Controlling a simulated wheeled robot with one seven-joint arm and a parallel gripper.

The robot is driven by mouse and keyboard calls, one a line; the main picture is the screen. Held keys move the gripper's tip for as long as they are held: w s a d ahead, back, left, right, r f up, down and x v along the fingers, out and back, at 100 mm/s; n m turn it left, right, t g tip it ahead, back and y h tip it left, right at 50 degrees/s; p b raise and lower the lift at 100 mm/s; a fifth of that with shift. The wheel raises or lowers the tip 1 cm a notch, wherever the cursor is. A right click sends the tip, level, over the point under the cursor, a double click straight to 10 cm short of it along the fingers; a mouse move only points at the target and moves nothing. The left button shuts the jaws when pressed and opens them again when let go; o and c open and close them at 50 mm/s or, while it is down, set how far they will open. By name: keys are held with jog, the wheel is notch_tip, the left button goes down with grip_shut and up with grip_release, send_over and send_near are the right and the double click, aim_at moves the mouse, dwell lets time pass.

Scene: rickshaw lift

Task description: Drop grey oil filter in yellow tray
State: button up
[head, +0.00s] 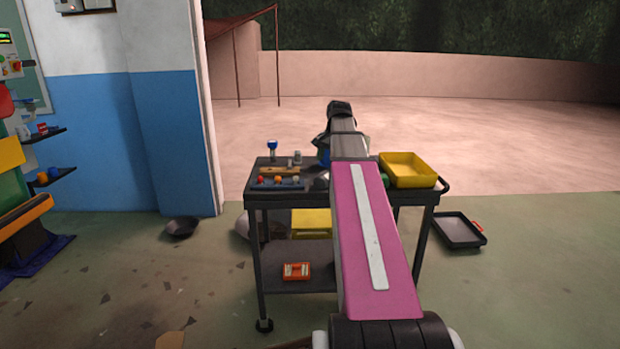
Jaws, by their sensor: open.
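The yellow tray (430,181) sits on the top right of the dark cart (290,198), and its visible inside looks empty. A small grey cylinder (297,157) stands at the back left of the cart top and may be the grey oil filter. A rounded grey thing (322,181) also shows at the left edge of my arm, and I cannot tell what it is. My gripper (322,142) is over the back middle of the cart, left of the tray. It is open and mostly hidden by my arm, so its fingertips and whatever is below them do not show.
A blue-topped item (272,147) and a holder with several coloured knobs (278,183) stand on the cart's left. A green item (385,180) lies beside the tray. A black tray (458,231) lies on the floor.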

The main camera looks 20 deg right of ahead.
aim_at(325, 173)
jog(key=shift+w+d+r, duration=0.1)
jog(key=shift+w+r, duration=0.35)
jog(key=shift+w, duration=0.15)
jog(key=f, duration=0.5)
jog(key=shift+w+a, duration=0.3)
jog(key=shift+a, duration=0.1)
jog(key=shift+w+a+f, duration=0.1)
jog(key=shift+w+f, duration=0.05)
jog(key=shift+f, duration=0.8)
jog(key=shift+w+f, duration=0.2)
jog(key=shift+f, duration=0.7)
jog(key=shift+w+a+f, duration=0.1)
jog(key=shift+w+f, duration=0.05)
jog(key=shift+f, duration=0.8)
jog(key=c, duration=0.8)
jog(key=shift+r, duration=0.1)
